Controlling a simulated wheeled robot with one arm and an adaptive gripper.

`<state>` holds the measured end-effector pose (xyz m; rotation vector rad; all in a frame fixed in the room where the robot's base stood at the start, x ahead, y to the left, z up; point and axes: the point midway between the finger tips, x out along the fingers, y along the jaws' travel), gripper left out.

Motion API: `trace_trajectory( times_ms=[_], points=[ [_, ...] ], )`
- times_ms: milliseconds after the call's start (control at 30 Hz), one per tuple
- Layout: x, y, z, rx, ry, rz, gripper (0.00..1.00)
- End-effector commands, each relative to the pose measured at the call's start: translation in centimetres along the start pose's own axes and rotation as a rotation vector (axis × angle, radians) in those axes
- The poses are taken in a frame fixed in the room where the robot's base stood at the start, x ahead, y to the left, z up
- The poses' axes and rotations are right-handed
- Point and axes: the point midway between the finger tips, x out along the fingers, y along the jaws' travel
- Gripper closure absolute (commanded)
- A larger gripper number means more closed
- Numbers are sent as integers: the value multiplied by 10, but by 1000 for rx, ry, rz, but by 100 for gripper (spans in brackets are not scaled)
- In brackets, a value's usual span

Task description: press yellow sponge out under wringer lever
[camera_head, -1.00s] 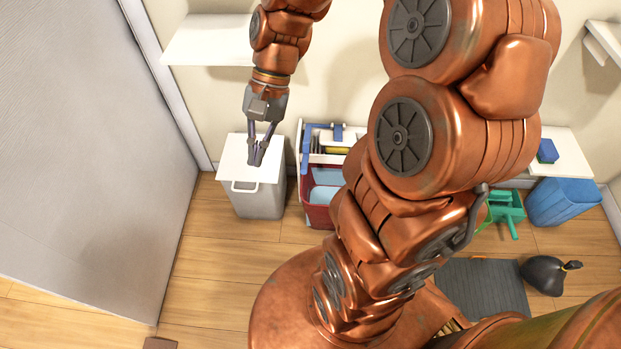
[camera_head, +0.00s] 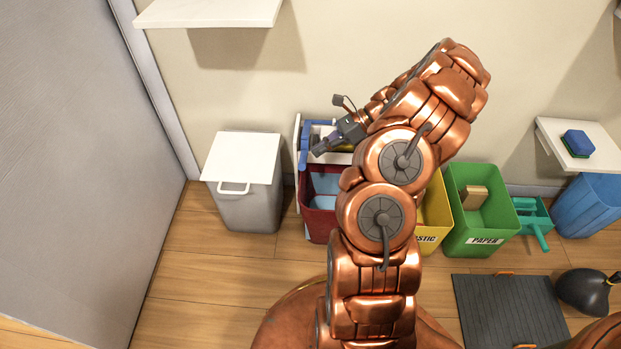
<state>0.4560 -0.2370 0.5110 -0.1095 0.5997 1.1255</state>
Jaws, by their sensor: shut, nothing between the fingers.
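The wringer is a white frame with a blue lever (camera_head: 304,143) at its left end. It stands against the wall above a red bucket (camera_head: 317,222) with light blue inside. A small strip of yellow (camera_head: 344,148), likely the sponge, shows in the wringer just below my gripper; most of it is hidden by my arm. My gripper (camera_head: 317,151) is shut and empty. It points down and left over the wringer, close to the right of the blue lever. I cannot tell whether it touches the lever or the wringer.
A grey bin with a white lid (camera_head: 243,158) stands left of the wringer. Yellow (camera_head: 435,212) and green (camera_head: 488,220) bins stand to the right. A blue-green sponge (camera_head: 577,143) lies on a white shelf. A dark mat (camera_head: 508,315) and black bag (camera_head: 585,290) lie on the floor.

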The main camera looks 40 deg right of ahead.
Motion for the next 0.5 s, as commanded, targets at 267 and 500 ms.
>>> trace_trajectory(
  times_ms=[267,500],
  points=[
    [-13,-25,-98,224,-67,-107,100],
    [-7,-27,-109,257,-80,-120,100]
  ],
)
